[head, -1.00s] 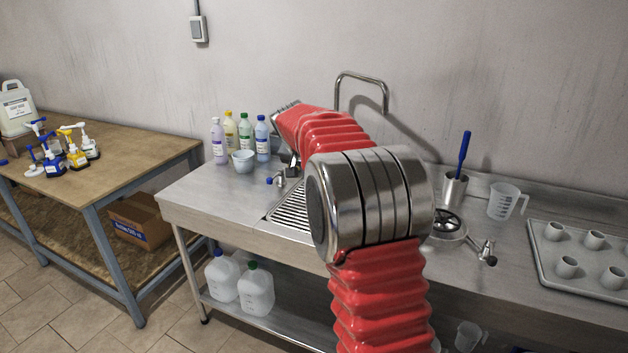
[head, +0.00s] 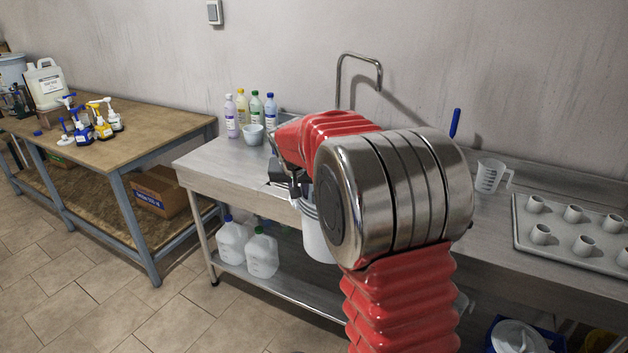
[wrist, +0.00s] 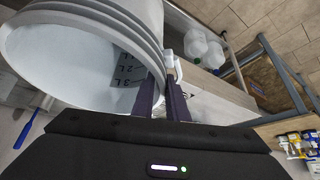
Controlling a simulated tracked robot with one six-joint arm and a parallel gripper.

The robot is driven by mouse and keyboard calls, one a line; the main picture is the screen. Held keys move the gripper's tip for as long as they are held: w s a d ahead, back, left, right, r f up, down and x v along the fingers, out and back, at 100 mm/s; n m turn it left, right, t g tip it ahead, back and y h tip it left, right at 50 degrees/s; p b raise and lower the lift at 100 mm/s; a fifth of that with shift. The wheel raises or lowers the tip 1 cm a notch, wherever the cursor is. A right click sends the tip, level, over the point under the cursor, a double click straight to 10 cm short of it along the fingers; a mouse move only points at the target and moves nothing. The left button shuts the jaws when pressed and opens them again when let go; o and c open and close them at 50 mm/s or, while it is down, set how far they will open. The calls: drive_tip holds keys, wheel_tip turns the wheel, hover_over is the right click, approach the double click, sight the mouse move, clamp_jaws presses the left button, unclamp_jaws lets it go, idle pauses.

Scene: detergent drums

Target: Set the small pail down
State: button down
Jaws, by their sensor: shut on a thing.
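The small pail (head: 318,238) is white and hangs from my gripper (head: 298,188) at the front edge of the steel bench, partly hidden by my arm. In the wrist view the pail (wrist: 85,60) fills the upper left, with its open mouth and dark volume marks inside. My gripper (wrist: 164,100) is shut on the pail at its rim or handle side; I cannot tell which. The pail's base is hidden in the wrist view.
The steel bench (head: 222,160) holds bottles and a bowl (head: 253,134) at its left end. A tray of cups (head: 565,250) and a measuring jug (head: 490,176) are right. White jugs (head: 262,255) stand below. The wooden table (head: 150,125) has free top space right of pump bottles.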

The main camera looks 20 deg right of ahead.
drive_tip(key=s+a+f+n+y, duration=0.1)
drive_tip(key=s+a+f+n, duration=0.2)
drive_tip(key=a, duration=0.4)
drive_tip(key=s+a+f+n+t+y, duration=0.1)
drive_tip(key=s+a+f+n+y, duration=0.1)
drive_tip(key=a, duration=0.5)
drive_tip(key=shift+s+a+f+n, duration=0.3)
drive_tip(key=shift+s+f+n, duration=0.2)
drive_tip(key=shift+s+f, duration=0.45)
